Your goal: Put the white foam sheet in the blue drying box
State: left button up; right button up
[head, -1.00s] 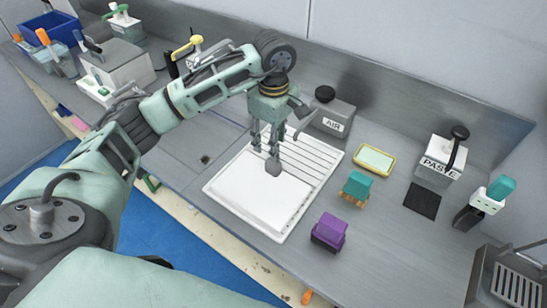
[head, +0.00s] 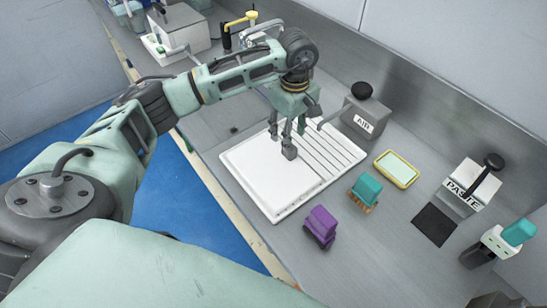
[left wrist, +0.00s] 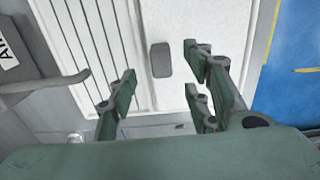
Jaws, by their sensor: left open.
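The white foam sheet (head: 258,172) lies flat on a white ribbed tray (head: 336,152) on the steel counter. It also fills much of the left wrist view (left wrist: 200,18). A small grey block (left wrist: 161,60) stands out on the white surface there; it also shows in the head view (head: 289,150). My left gripper (head: 284,132) is open and empty above the sheet, pointing down. In the left wrist view its fingers (left wrist: 163,78) stand apart on either side of the grey block. My right gripper is not in view.
An AIR dispenser (head: 364,118) stands close behind the tray. A purple brush (head: 321,224), a teal brush (head: 366,188) and a yellow-rimmed sponge dish (head: 397,169) lie to its right. A PASTE dispenser (head: 473,186) stands farther right. Counter left of the tray is mostly clear.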

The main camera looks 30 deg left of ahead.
aim_at(272, 163)
pick_arm(q)
jog(key=f, duration=0.1)
jog(key=f+p, duration=0.2)
jog(key=shift+s+a+f, duration=0.1)
jog(key=shift+s+a, duration=0.05)
jog(key=shift+a, duration=0.1)
jog(key=f, duration=0.2)
jog(key=f+p, duration=0.1)
jog(key=shift+d, duration=0.25)
jog(key=shift+a+f, duration=0.1)
jog(key=c, duration=0.8)
grip_shut()
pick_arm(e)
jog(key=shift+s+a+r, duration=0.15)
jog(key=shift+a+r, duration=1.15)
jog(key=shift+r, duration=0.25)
